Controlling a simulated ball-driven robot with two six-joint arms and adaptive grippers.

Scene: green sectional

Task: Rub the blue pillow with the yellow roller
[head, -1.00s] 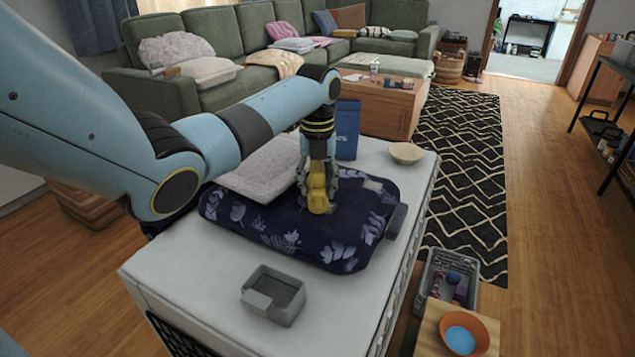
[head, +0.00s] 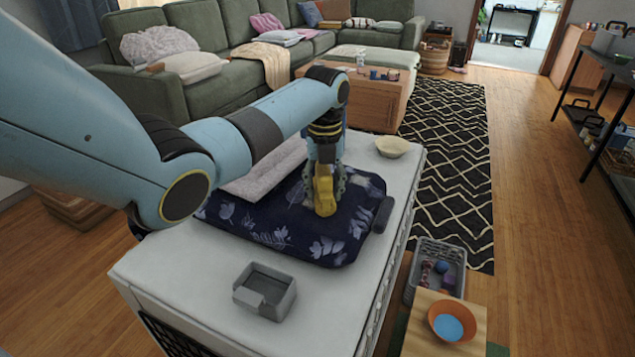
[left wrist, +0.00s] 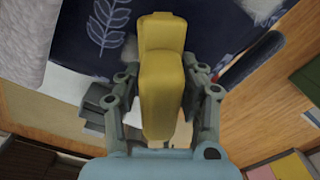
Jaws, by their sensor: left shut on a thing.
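The dark blue pillow (head: 275,228) with a pale leaf pattern lies flat on the white table top. It also fills the top of the left wrist view (left wrist: 75,35). My left gripper (head: 325,185) points down over the pillow's right half, shut on the yellow roller (head: 323,200). In the left wrist view the roller (left wrist: 162,85) sits between the two fingers, its far end over the pillow. I cannot tell whether the roller touches the cloth. My right gripper is not in view.
A pale pillow (head: 265,173) lies behind the blue one. A grey tray (head: 265,290) stands on the white table (head: 205,260) in front. A cream bowl (head: 391,147) sits at the back right. A grey crate (head: 437,270) and an orange bowl (head: 450,322) stand off the table's right side.

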